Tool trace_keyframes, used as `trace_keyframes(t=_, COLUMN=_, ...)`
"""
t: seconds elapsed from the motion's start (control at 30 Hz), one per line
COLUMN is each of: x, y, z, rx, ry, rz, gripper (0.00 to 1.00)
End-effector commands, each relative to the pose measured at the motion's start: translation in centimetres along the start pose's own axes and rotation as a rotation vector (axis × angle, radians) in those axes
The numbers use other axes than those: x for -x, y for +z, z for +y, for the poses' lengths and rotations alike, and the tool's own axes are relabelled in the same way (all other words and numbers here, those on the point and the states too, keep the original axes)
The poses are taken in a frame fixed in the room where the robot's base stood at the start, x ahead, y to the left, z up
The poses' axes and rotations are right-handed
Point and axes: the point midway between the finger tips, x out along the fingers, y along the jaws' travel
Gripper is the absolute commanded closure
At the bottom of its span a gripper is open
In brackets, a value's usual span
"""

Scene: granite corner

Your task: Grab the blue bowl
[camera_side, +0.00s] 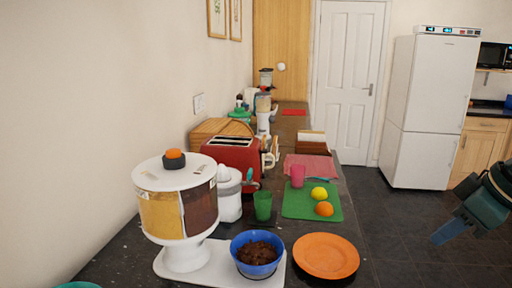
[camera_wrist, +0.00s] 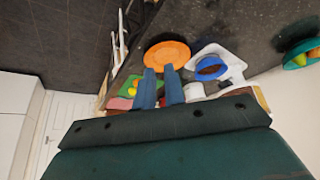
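The blue bowl (camera_side: 257,250) holds dark brown pieces and sits upright on the white base (camera_side: 200,262) of a two-chamber dispenser (camera_side: 180,205), near the front of the dark counter. In the wrist view the blue bowl (camera_wrist: 211,68) is right of my fingers, on the white base (camera_wrist: 232,62). My gripper (camera_side: 444,234) is at the right in the side view, out over the floor beside the counter, well apart from the bowl. In the wrist view my gripper (camera_wrist: 161,70) shows two blue fingers with a gap between them and nothing held.
An orange plate (camera_side: 326,256) lies right of the bowl. A green cup (camera_side: 263,206) stands behind it. A green board (camera_side: 311,202) carries a lemon, an orange and a pink cup. A red toaster (camera_side: 233,157) stands farther back. Free floor lies right of the counter.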

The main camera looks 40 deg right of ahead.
Motion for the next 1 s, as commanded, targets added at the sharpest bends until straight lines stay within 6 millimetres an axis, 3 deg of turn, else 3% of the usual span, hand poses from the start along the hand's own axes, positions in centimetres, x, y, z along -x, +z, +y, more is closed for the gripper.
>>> trace_keyframes(t=0.03, x=0.0, y=0.0, z=0.0, rx=0.000, ry=0.000, rz=0.000, gripper=0.78)
trace_keyframes(t=0.13, x=0.0, y=0.0, z=0.0, rx=0.000, ry=0.000, rz=0.000, gripper=0.60)
trace_keyframes(t=0.57, x=-0.2, y=-0.5, z=-0.2, rx=0.034, ry=-0.005, rz=0.002, gripper=0.60)
trace_keyframes(t=0.77, x=-1.4, y=-2.6, z=-1.1, rx=0.179, ry=-0.027, rz=0.013, gripper=0.60)
trace_keyframes(t=1.0, x=-4.3, y=-6.5, z=-3.6, rx=0.487, ry=-0.071, rz=0.051, gripper=0.60)
